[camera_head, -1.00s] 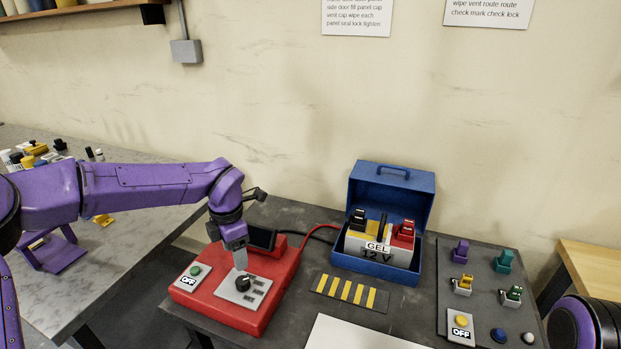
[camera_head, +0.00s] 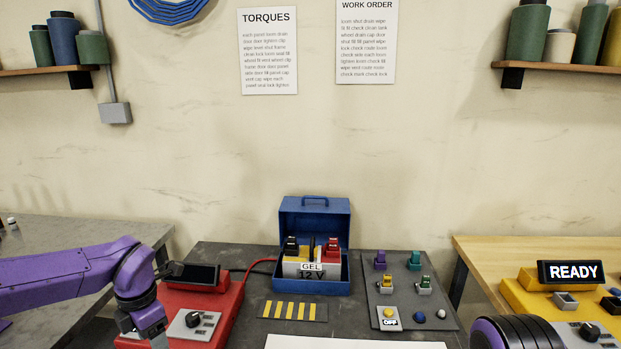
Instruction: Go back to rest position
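My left arm comes in from the left with its wrist bent down in front of the red charger box (camera_head: 228,308). Its fingertips are below the picture edge, so the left gripper's jaws do not show. The red box carries a black knob (camera_head: 193,320) and a dark screen (camera_head: 192,273). My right arm shows only as a black and purple rounded link at the bottom right; its gripper is out of view. A 12 V gel battery (camera_head: 298,268) with black and red clamps sits in an open blue case (camera_head: 325,206).
A dark panel (camera_head: 408,303) holds several coloured clamps and an OFF button (camera_head: 389,318). A striped yellow and black plate (camera_head: 293,311) lies mid-table. A yellow device (camera_head: 515,294) reading READY stands on the wooden bench (camera_head: 478,250) at right. A grey table (camera_head: 70,233) is at left.

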